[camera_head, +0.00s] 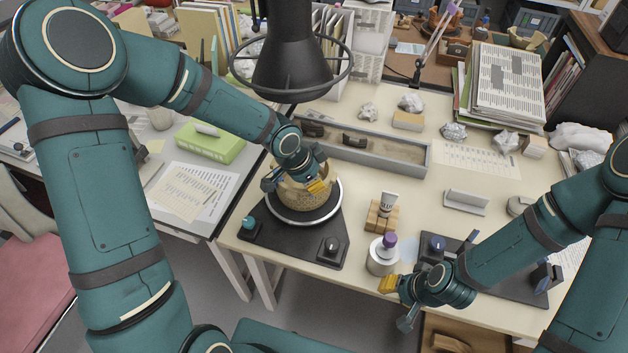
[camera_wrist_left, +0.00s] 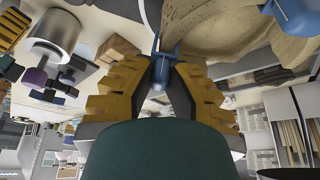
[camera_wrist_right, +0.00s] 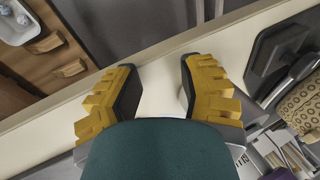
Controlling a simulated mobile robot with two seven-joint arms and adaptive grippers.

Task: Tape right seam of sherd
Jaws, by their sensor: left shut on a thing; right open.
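The tan, patterned sherd vessel (camera_head: 292,203) stands on a round turntable on a dark base (camera_head: 300,240). Its open, hollow side shows in the left wrist view (camera_wrist_left: 225,35). My left gripper (camera_head: 316,186) is at the vessel's right side, shut on a small blue clamp-like piece (camera_wrist_left: 164,68) beside the vessel's edge; I cannot tell whether it touches. Another blue piece (camera_wrist_left: 296,16) sits on the vessel's edge. My right gripper (camera_head: 396,296) is open and empty near the table's front edge; its spread fingers (camera_wrist_right: 160,95) show only bare table between them. The seam is hidden.
A white cylinder with a purple-topped bottle (camera_head: 384,255) stands between my right gripper and the turntable. A wooden block with a white tube (camera_head: 382,214) is behind it. A long grey tray (camera_head: 385,155) lies behind the turntable. A dark stand (camera_head: 510,285) lies under my right arm.

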